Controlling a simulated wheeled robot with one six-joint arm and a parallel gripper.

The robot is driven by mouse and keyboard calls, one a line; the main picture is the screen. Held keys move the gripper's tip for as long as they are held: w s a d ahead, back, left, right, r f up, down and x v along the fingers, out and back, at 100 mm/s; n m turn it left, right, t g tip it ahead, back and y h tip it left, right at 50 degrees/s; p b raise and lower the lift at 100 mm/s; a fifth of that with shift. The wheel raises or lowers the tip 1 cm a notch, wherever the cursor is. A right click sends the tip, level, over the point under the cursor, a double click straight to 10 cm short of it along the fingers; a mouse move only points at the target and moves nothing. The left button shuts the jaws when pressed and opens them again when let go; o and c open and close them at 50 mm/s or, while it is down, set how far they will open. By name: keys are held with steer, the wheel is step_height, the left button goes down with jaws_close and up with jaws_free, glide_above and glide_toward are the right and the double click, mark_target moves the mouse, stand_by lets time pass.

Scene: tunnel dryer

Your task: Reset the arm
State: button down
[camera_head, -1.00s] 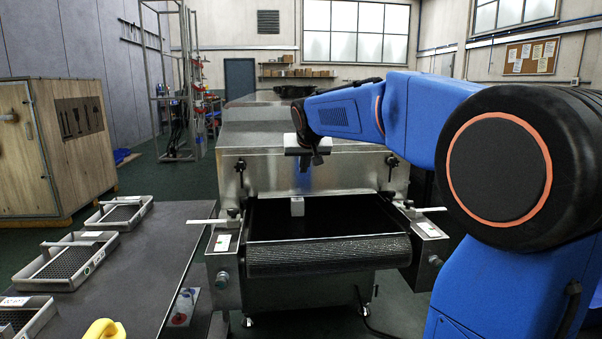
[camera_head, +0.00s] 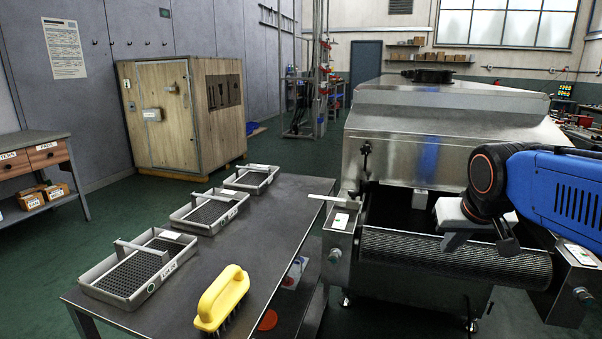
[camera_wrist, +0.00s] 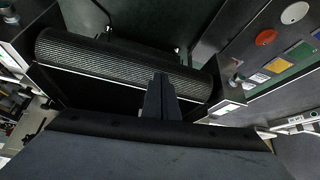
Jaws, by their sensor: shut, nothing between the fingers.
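My gripper (camera_head: 508,244) hangs from my blue arm at the right of the head view, over the mesh belt at the near end of the metal tunnel dryer (camera_head: 430,120). In the wrist view its two dark fingers (camera_wrist: 160,97) lie together, shut and empty. The ribbed belt roller (camera_wrist: 110,62) shows beyond them. In the head view the belt roller (camera_head: 450,255) is below my gripper, and I see no contact.
A dark table (camera_head: 240,235) stands left of the dryer. It bears several mesh trays, one a near tray (camera_head: 122,294), and a yellow-handled brush (camera_head: 222,298). A wooden crate (camera_head: 165,115) stands behind. Green floor is open at left.

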steer(key=s+a+f, duration=0.1)
steer(key=s+f, duration=0.5)
steer(key=s, duration=0.2)
steer(key=s+a+f+n+g+y, duration=0.1)
steer(key=s+a+f, duration=0.1)
steer(key=s+f, duration=0.3)
steer(key=s, duration=0.3)
steer(key=shift+s+f+g, duration=0.2)
steer(key=shift+f+g, duration=0.1)
steer(key=shift+f, duration=0.1)
steer(key=shift+a, duration=0.1)
stand_by(1.5)
